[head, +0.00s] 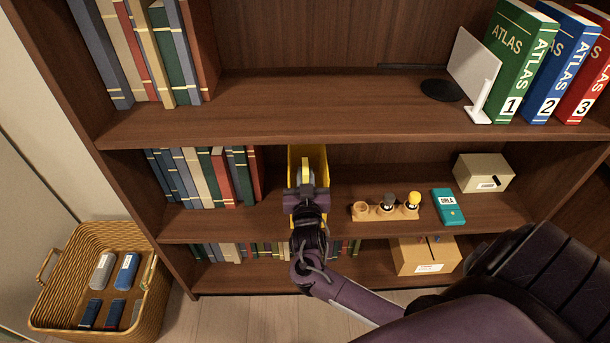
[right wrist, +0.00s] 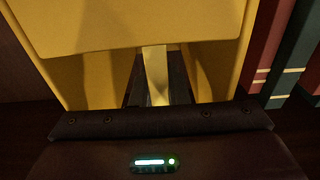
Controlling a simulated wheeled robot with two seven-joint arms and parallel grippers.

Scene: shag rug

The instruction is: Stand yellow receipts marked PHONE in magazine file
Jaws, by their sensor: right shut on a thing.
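A yellow magazine file (head: 294,162) stands on the middle shelf, just right of a row of books. My right gripper (head: 306,178) is at its open front, partly covering it. The right gripper is shut on a narrow pale yellow piece, seemingly the yellow receipts (head: 305,165), which shows upright between the file's side walls. In the right wrist view the magazine file (right wrist: 140,28) fills the upper middle, and the pale yellow receipts (right wrist: 155,72) stand between my dark fingers (right wrist: 157,92). No PHONE mark is readable. Whether the receipts touch the file's floor is hidden. My left gripper is not in view.
Books (head: 205,178) stand close left of the file. To its right are a wooden holder (head: 372,213) with knobbed pieces, a teal device (head: 447,207) and a beige box (head: 483,172). The shelf above (head: 300,105) overhangs. A wicker basket (head: 70,250) stands at lower left.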

